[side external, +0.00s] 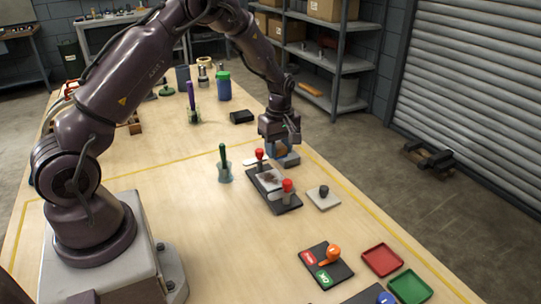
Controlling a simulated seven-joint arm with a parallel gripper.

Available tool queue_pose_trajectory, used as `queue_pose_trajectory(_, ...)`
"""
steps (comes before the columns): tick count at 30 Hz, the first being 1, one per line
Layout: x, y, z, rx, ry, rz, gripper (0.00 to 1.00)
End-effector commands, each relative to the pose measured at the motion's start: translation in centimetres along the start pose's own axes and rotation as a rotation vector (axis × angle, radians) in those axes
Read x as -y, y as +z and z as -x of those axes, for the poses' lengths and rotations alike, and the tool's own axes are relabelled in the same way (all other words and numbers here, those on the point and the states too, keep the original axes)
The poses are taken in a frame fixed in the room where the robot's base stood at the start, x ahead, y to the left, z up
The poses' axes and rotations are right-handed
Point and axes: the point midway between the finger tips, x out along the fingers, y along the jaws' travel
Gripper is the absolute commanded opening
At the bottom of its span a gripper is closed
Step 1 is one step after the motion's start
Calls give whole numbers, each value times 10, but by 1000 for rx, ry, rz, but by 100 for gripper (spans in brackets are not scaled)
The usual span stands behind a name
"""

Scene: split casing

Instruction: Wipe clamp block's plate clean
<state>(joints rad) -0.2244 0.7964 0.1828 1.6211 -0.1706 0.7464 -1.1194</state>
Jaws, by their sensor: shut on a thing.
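The clamp block (289,208) is a dark base on the table with two red-knobbed clamps, one at each end. Its pale plate (268,187) lies between the clamps and carries a dark smudge. My gripper (281,148) is just behind the far end of the block, pointing down. It is shut on a small wiping block (289,160) with a blue-grey lower part and an orange-brown upper part. I cannot tell whether the wiping block touches the table.
A white flat piece (255,161) lies left of the wiping block. A green-handled tool stands in a clear cup (224,173) to the left. A pale square with a dark knob (323,197) is at right. Red (382,260) and green (410,286) trays lie in front.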

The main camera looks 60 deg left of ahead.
Motion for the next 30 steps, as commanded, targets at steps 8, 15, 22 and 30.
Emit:
queue_pose_trajectory(8,-17,-6,4,13,10,-29,19)
queue_pose_trajectory(15,-17,-6,-14,12,9,-28,19)
queue_pose_trajectory(22,-18,-5,-35,13,10,-29,19)
queue_pose_trajectory(30,-18,-5,-60,12,10,-28,19)
